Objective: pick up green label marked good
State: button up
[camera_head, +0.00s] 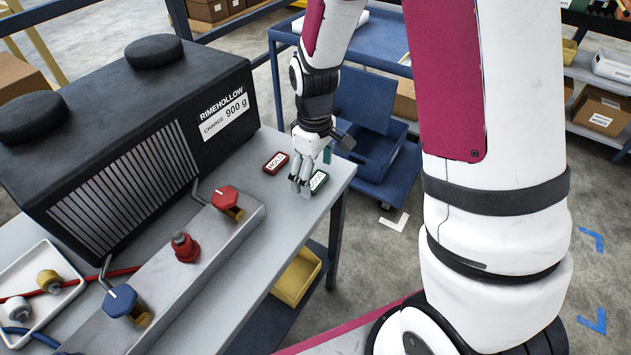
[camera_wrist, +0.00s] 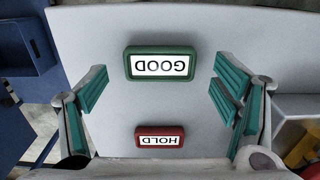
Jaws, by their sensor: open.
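The green label marked GOOD (camera_wrist: 160,64) lies flat on the grey table top, and its text appears upside down in the wrist view. In the head view the green label (camera_head: 319,180) is near the table's right corner, partly hidden by my gripper (camera_head: 299,186). I cannot tell the exact height of the fingers above the table.
A red label marked HOLD (camera_head: 276,162) lies just left of the green one; it also shows in the wrist view (camera_wrist: 160,136). A black charger box (camera_head: 120,120) and a grey valve block (camera_head: 185,270) stand on the table (camera_head: 258,228). A blue trolley (camera_head: 372,140) stands beyond.

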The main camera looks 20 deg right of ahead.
jog(key=shift+f, duration=0.5)
jog(key=c, duration=1)
jog(key=shift+r, duration=0.15)
